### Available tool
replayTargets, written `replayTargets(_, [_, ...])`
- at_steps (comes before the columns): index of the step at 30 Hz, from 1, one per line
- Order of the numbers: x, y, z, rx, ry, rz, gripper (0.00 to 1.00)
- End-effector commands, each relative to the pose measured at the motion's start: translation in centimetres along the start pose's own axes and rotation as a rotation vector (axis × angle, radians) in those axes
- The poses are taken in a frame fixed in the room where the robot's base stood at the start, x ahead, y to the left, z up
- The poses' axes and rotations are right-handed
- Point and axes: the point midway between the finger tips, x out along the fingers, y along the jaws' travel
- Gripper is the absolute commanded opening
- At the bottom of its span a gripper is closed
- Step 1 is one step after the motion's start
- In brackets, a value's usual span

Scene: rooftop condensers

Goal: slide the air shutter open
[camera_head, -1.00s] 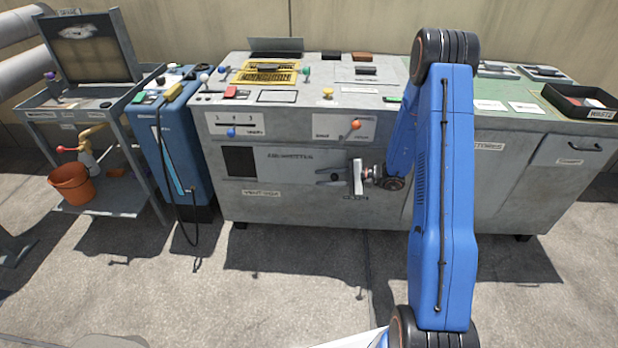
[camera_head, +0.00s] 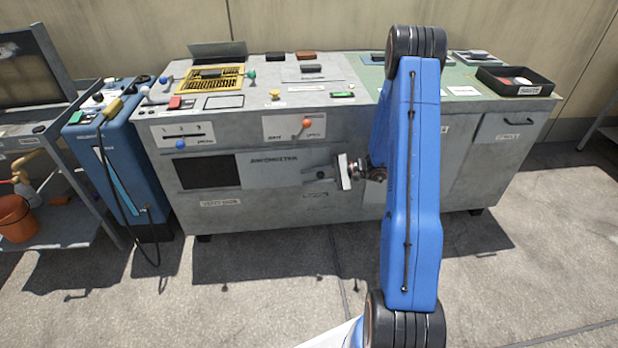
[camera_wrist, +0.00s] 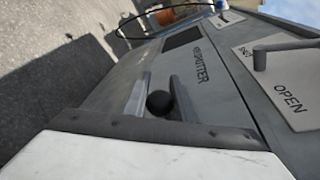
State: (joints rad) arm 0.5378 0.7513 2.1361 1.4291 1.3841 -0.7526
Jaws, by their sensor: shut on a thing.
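The air shutter (camera_head: 275,168) is a flat grey sliding panel on the front of the grey cabinet, with dark lettering. A dark opening (camera_head: 207,171) shows to its left. My gripper (camera_head: 320,174) is at the panel's right end, shut on the shutter's knob. In the wrist view the round black knob (camera_wrist: 161,103) sits between my two grey fingers (camera_wrist: 160,97), in front of the panel (camera_wrist: 210,82). The dark opening (camera_wrist: 183,38) shows beyond it.
Above the shutter, an orange-knobbed lever (camera_head: 307,124) sits on a white plate; the wrist view shows this plate (camera_wrist: 290,85) marked OPEN. A blue knob (camera_head: 180,145) is on a slotted plate at left. A blue unit (camera_head: 122,165) with a hose stands left. Floor in front is clear.

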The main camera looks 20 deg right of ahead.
Motion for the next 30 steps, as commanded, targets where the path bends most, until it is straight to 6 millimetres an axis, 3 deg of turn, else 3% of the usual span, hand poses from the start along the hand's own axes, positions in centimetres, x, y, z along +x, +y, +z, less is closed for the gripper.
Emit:
replayTargets(1, [0.0,0.1,0.0,0.001,0.001,0.001,0.27])
replayTargets(3, [0.0,0.1,0.0,0.001,0.001,0.001,0.43])
replayTargets(16, [-0.8,0.0,0.0,0.0,0.001,0.0,0.43])
replayTargets(30, [-8.9,0.0,-0.1,0.0,0.003,-0.001,0.43])
